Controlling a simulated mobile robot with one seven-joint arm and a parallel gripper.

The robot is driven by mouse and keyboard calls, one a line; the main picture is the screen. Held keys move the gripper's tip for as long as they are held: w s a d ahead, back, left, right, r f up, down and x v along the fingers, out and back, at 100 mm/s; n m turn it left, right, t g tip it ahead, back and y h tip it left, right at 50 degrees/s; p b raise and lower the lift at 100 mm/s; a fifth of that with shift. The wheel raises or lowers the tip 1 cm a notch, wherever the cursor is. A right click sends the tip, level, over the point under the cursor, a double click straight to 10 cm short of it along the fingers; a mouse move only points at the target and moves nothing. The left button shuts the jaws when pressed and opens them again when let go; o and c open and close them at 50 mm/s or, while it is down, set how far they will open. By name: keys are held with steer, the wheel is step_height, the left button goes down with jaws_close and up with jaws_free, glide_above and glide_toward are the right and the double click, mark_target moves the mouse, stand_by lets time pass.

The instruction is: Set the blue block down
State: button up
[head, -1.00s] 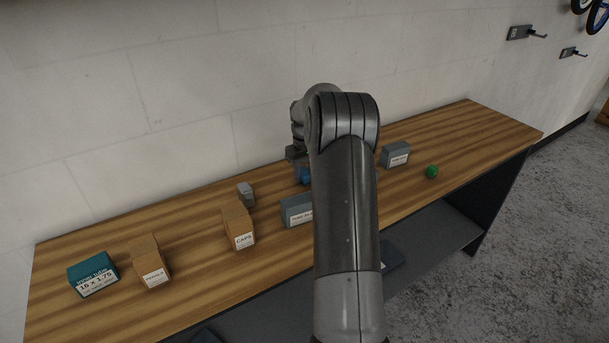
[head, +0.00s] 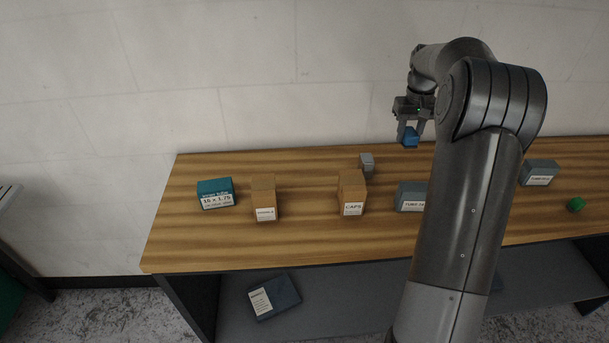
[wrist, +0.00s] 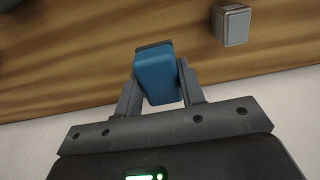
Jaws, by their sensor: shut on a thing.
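The blue block (head: 409,137) is held in my gripper (head: 411,130), above the back part of the wooden bench top (head: 310,229). In the wrist view the blue block (wrist: 157,74) sits between the two fingers of my gripper (wrist: 158,84), which are shut on its sides. The wood grain shows beyond it. Its exact height above the wood is hard to tell.
A small grey block (head: 366,165) stands left of my gripper and also shows in the wrist view (wrist: 232,24). Boxes stand along the bench: teal (head: 215,194), two orange-brown (head: 263,198) (head: 352,194), grey (head: 411,197) and grey (head: 540,173). A green ball (head: 575,205) lies right.

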steer(key=s+a, duration=0.2)
steer(key=a, duration=0.8)
steer(key=s+a, duration=0.3)
steer(key=a, duration=0.7)
glide_above(298, 177)
step_height(298, 177, down, 6)
steer(key=shift+s+f, duration=0.1)
steer(key=shift+f, duration=2.05)
steer(key=shift+f, duration=0.15)
steer(key=o, duration=1)
